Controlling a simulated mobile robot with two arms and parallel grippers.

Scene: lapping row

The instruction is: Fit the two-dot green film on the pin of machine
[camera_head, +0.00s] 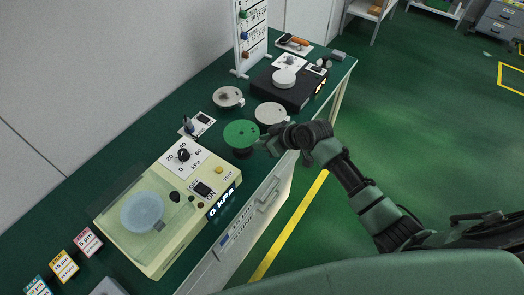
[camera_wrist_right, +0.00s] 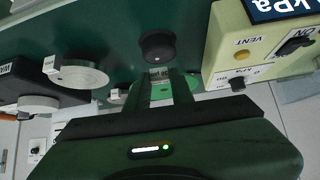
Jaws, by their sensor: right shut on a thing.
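A flat green disc, the green film (camera_head: 241,134), is near the bench's front edge, above a short dark round stand (camera_head: 242,153). I cannot make out its dots. My right gripper (camera_head: 266,145) is at the disc's right edge, shut on it. In the right wrist view the green film (camera_wrist_right: 160,91) shows between my fingers, with a small printed tab and a black round stand (camera_wrist_right: 157,47) beyond. The cream machine (camera_head: 187,232) with a kPa dial stands left of the film, a pale blue disc (camera_head: 142,212) on it. No pin is clear. My left gripper is out of view.
Two grey-white discs (camera_head: 228,96) (camera_head: 271,113) stand behind the film. A black machine (camera_head: 294,97) with a white disc (camera_head: 284,79) is farther back. A sign rack (camera_head: 252,35) stands by the wall. Small coloured boxes (camera_head: 64,265) are at the front left.

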